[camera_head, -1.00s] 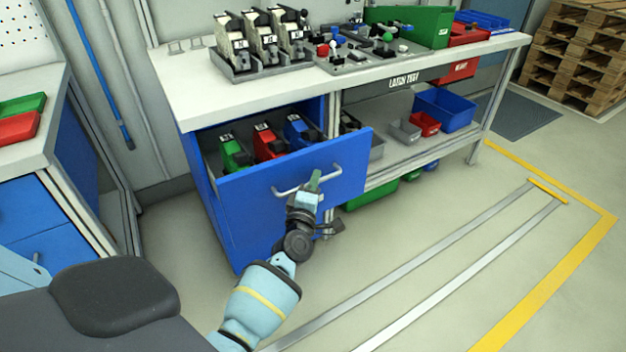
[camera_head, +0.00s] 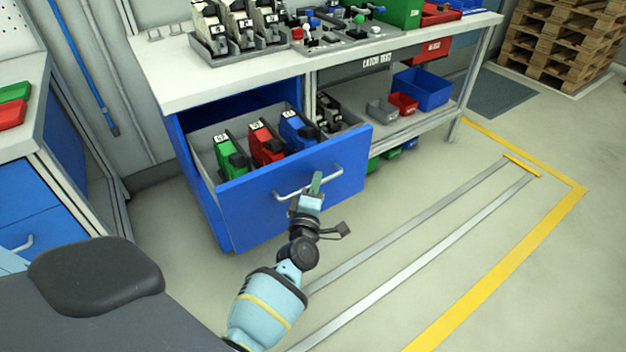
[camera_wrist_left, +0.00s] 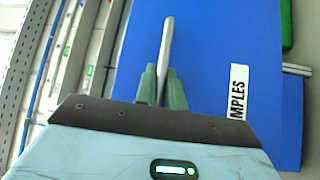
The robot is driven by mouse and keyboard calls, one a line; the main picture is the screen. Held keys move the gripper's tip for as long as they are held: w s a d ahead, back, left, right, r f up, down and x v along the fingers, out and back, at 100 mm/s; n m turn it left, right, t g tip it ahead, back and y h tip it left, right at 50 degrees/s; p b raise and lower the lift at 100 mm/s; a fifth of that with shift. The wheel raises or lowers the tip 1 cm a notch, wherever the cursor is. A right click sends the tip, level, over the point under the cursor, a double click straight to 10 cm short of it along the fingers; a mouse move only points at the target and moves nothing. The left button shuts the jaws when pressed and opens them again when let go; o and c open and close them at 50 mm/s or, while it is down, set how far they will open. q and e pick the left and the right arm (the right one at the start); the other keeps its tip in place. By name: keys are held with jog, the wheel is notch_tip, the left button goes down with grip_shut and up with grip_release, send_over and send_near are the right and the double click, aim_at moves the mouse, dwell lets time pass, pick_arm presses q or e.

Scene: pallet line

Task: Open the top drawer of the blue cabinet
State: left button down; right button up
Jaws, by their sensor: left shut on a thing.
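The blue cabinet (camera_head: 205,207) stands under the left end of the workbench. Its top drawer (camera_head: 255,207) is pulled well out, with green, red and blue devices showing inside. My left gripper (camera_head: 316,184) is shut on the drawer's metal handle (camera_head: 293,192), near the handle's right part. In the left wrist view the green fingers (camera_wrist_left: 162,85) close around the handle bar (camera_wrist_left: 167,45) in front of the blue drawer front (camera_wrist_left: 205,60), which bears a white label partly reading "MPLES". My right gripper is not in view.
The workbench top (camera_head: 180,78) carries a tray of devices and a latch test board. A shelf (camera_head: 385,130) with small bins is right of the drawer. Another blue cabinet (camera_head: 35,205) stands at left. The floor (camera_head: 450,220) at right is clear, with metal rails and yellow lines.

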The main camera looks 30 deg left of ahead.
pick_arm(q)
jog(key=shift+d, duration=0.1)
dwell(0.3)
jog(key=c, duration=1.5)
grip_release()
jog(key=v, duration=0.7)
jog(key=shift+s, duration=0.4)
jog(key=shift+d, duration=0.1)
